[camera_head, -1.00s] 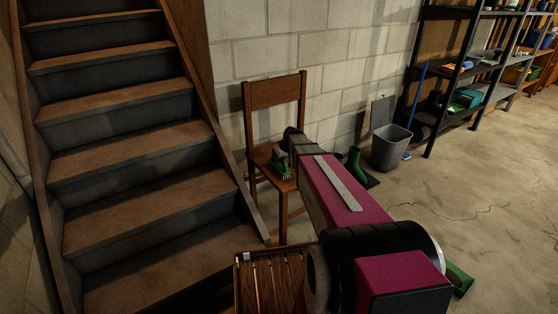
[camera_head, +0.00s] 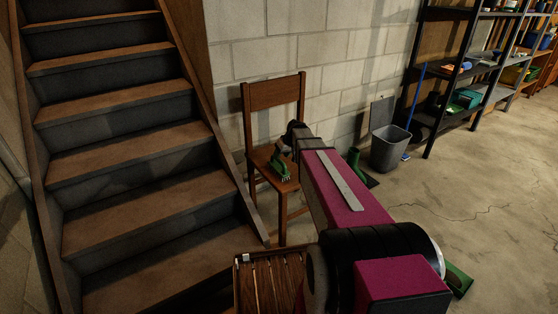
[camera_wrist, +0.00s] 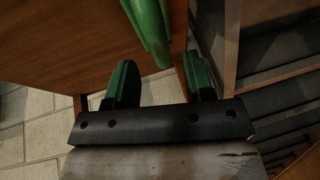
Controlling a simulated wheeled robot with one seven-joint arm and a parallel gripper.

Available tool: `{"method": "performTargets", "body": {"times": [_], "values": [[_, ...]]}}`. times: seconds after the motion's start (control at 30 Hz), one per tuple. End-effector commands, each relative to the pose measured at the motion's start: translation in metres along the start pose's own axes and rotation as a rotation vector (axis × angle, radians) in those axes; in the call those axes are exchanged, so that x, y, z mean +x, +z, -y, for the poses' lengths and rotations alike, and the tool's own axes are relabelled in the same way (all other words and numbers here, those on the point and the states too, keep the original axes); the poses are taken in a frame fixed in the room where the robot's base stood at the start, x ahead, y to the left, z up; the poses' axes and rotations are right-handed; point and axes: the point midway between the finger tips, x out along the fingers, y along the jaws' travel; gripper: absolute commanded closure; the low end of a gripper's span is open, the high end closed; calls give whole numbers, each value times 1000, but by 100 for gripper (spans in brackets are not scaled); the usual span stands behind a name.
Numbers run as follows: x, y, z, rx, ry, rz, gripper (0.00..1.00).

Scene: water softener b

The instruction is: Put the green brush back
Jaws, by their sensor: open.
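The green brush (camera_head: 282,164) is on the seat of the wooden chair (camera_head: 273,95), with its pale bristles showing at the lower side in the head view. In the wrist view the green brush (camera_wrist: 150,28) reaches in from the top edge, and its near end lies across the gap between my fingers. My gripper (camera_wrist: 160,68) has two dark green fingers spread apart with nothing held between them. I cannot tell how far beyond the fingertips the brush lies. In the head view my arm hides most of my gripper.
Wooden stairs (camera_head: 140,160) rise on the left, close to the chair. A slatted wooden crate (camera_head: 270,282) is at the bottom. Metal shelves (camera_head: 465,70) are at the back right.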

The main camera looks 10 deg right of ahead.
Motion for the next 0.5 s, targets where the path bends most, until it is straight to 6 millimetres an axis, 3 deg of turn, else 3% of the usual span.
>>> {"method": "performTargets", "body": {"times": [0.03,0.2,0.5], "values": [[-13,2,1,0,1,-1,52],[-44,1,0,0,1,-1,52],[-69,6,3,5,2,8,52]]}}
